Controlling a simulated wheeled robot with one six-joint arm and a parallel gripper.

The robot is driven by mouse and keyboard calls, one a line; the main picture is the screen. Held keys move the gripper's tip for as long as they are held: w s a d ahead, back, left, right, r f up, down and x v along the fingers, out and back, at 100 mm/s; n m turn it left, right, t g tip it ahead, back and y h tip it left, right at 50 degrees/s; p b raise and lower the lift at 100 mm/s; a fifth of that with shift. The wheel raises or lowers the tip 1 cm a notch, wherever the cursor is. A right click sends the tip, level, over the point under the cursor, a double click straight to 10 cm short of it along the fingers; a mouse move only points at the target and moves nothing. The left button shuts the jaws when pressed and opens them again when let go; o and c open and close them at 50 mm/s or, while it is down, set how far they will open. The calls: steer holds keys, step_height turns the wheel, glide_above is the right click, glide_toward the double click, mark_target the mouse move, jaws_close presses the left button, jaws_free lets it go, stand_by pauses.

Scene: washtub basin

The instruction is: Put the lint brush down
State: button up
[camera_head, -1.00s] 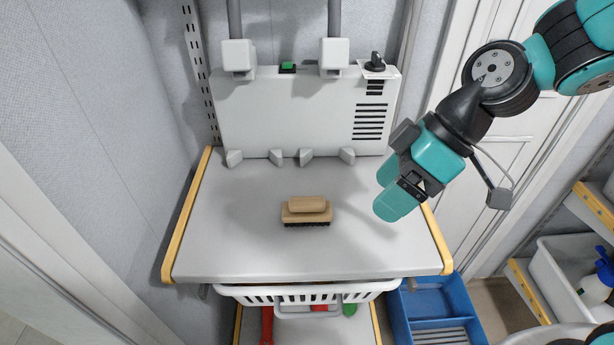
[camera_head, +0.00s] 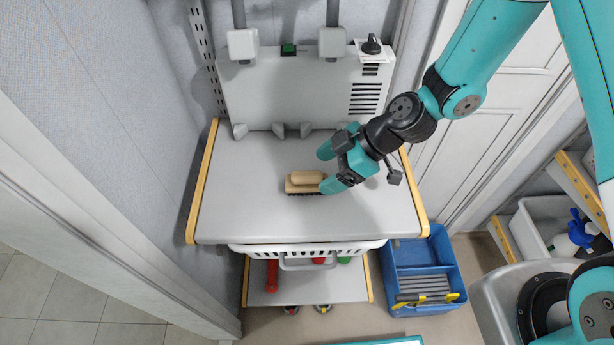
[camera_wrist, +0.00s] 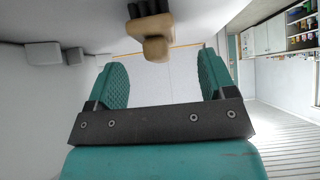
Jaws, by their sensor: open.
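The lint brush (camera_head: 303,182), a wooden block with a rounded handle and dark bristles, lies bristles down on the grey worktop (camera_head: 245,215). My gripper (camera_head: 325,168) is open, low at the right of the brush, with its near finger overlapping the brush's right end in the head view. In the wrist view the brush (camera_wrist: 150,40) shows end-on, beyond the open fingers (camera_wrist: 164,72) and roughly in line with the gap. Nothing is between the fingers. I cannot tell whether a finger touches the brush.
A grey panel (camera_head: 300,95) with a green switch and a black knob stands at the worktop's back. Yellow edging (camera_head: 203,180) runs along the sides. A white basket (camera_head: 305,248) hangs below; a blue crate (camera_head: 424,258) is lower right. The worktop's left and front are clear.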

mark_target(317, 174)
steer(key=shift+p+x, duration=1.2)
steer(key=shift+x, duration=1.75)
steer(key=shift+w+r, duration=0.1)
steer(key=shift+w, duration=0.05)
steer(key=c, duration=1.1)
